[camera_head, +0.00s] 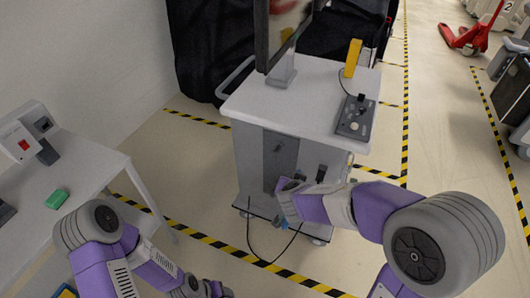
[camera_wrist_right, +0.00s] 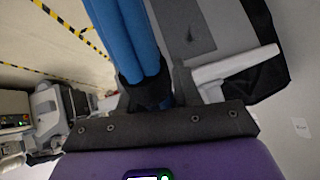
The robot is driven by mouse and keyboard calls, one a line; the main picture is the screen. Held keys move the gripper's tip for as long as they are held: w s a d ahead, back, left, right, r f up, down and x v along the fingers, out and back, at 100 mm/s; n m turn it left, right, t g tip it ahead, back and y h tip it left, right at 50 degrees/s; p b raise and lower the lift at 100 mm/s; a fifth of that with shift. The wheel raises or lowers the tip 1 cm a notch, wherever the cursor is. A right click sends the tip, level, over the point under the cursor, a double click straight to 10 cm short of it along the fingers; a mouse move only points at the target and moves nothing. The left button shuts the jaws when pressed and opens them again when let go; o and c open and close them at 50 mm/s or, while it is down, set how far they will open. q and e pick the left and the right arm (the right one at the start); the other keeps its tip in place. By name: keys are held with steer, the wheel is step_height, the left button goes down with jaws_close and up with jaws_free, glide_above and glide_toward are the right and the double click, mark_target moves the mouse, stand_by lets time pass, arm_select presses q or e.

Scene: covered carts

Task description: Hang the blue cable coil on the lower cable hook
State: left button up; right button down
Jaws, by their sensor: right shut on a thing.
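The blue cable coil (camera_wrist_right: 128,38) shows in the right wrist view as thick blue strands bound by a black strap, running up out of the picture. My right gripper (camera_wrist_right: 152,100) is shut on it at the strap. Dark fittings (camera_head: 322,173) are on the cart front, right of my gripper; I cannot tell which is the lower cable hook.
The cart (camera_head: 300,92) has a white top with a screen post, a control box (camera_head: 355,117) and a yellow handheld piece (camera_head: 352,58). A black cable (camera_head: 262,262) loops to the floor below. A side table (camera_head: 85,160) stands at left. Striped tape marks open floor.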

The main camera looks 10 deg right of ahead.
arm_select(q)
steer(key=shift+w, duration=0.1)
steer(key=shift+c, duration=0.3)
steer(key=w+a+r+m+t+h, duration=0.35)
steer(key=w+r+t+h, duration=0.25)
steer(key=w+r, duration=0.9)
steer(key=x, duration=1.2)
steer(key=shift+w+f+n, duration=0.35)
steer(key=shift+w, duration=0.05)
arm_select(e)
steer(key=w+a+f+n+y, duration=0.1)
steer(key=a+f+n+y, duration=0.2)
steer(key=a, duration=0.7)
steer(key=w+a+f+n+y, duration=0.1)
steer(key=a+f+n+y, duration=0.2)
steer(key=a, duration=0.8)
steer(key=shift+a+f+n, duration=0.15)
steer(key=shift+f+n, duration=0.7)
steer(key=shift+n, duration=0.15)
arm_select(q)
steer(key=shift+d+r, duration=0.1)
steer(key=shift+d, duration=0.05)
jaws_close()
arm_select(e)
steer(key=c, duration=1.2)
jaws_free()
steer(key=o, duration=0.5)
